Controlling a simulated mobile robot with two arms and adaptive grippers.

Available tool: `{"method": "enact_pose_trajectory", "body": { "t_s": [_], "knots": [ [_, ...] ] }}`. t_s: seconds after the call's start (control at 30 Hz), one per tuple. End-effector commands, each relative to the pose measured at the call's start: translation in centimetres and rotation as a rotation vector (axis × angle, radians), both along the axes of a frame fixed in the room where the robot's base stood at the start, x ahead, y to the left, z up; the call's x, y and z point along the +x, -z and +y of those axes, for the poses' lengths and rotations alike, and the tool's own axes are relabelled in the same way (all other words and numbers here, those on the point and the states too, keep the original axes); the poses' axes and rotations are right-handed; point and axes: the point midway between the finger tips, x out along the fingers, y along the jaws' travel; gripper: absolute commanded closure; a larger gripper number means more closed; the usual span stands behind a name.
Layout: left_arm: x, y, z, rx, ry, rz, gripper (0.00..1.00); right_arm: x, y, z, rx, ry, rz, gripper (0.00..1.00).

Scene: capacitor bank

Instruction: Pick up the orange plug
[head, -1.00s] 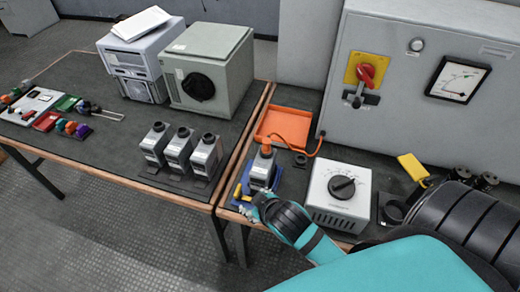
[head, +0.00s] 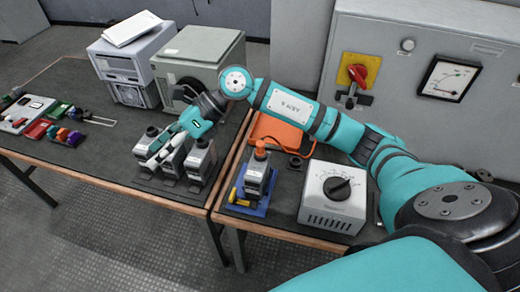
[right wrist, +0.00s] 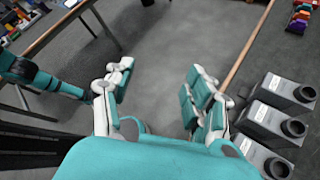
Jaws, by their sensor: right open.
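The orange plug (head: 260,148) sits upright on top of the grey capacitor (head: 257,177) in the blue base (head: 245,206), near the front edge of the right table. An orange cable runs from it toward the back. My right arm reaches across behind it. My right gripper (head: 152,158) is well left of the plug, by the three grey capacitors (head: 201,160) on the left table. It is open and empty; in the right wrist view its fingers (right wrist: 160,82) are spread over the floor, with the capacitors (right wrist: 272,125) to the right. The plug is not visible there.
A dial box (head: 331,198) stands right of the plug. An orange tray (head: 285,130) lies behind it, partly covered by my arm. A grey cabinet (head: 400,60) with a red switch (head: 357,74) closes the back. Small coloured parts (head: 62,135) lie far left.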

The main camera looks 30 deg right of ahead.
Motion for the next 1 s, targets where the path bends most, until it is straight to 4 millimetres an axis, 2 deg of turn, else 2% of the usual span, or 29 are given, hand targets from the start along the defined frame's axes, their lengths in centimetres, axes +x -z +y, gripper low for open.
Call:
{"method": "enact_pose_trajectory", "body": {
  "t_s": [0.03, 0.07, 0.1, 0.2, 0.3, 0.4, 0.5, 0.57, 1.0],
  "knots": [
    [-0.2, 0.1, 0.1, 0.002, 0.0, 0.003, 0.51, 1.0, 0.9, -3.2, -0.171, -0.025, -0.035, 0.44],
    [-0.2, 0.1, 0.1, 0.002, 0.0, 0.004, 0.51, 1.3, 1.4, -5.2, -0.272, -0.04, -0.046, 0.44],
    [-0.2, 0.1, 0.1, 0.002, 0.0, 0.004, 0.51, 1.8, 1.9, -8.0, -0.399, -0.052, -0.051, 0.44],
    [-0.2, 0.1, 0.1, 0.002, 0.0, 0.005, 0.51, 2.5, 1.8, -15.0, -0.678, -0.059, -0.032, 0.44],
    [-0.2, 0.2, 0.1, 0.002, 0.0, 0.005, 0.51, 2.5, 0.7, -20.7, -0.878, -0.041, 0.01, 0.44],
    [-0.2, 0.2, 0.1, 0.002, 0.0, 0.005, 0.51, 2.2, -0.3, -24.1, -0.997, -0.027, 0.05, 0.44],
    [-0.2, 0.1, 0.1, 0.002, 0.0, 0.004, 0.51, 2.0, -0.6, -25.6, -1.048, -0.019, 0.073, 0.44],
    [-0.2, -0.1, 0.2, 0.002, -0.001, 0.004, 0.51, 1.9, -0.1, -25.9, -1.056, -0.019, 0.08, 0.44],
    [-0.2, -2.5, 0.2, 0.001, -0.002, 0.003, 0.51, 1.8, 8.7, -25.8, -1.052, -0.022, 0.08, 0.44]
  ]
}}
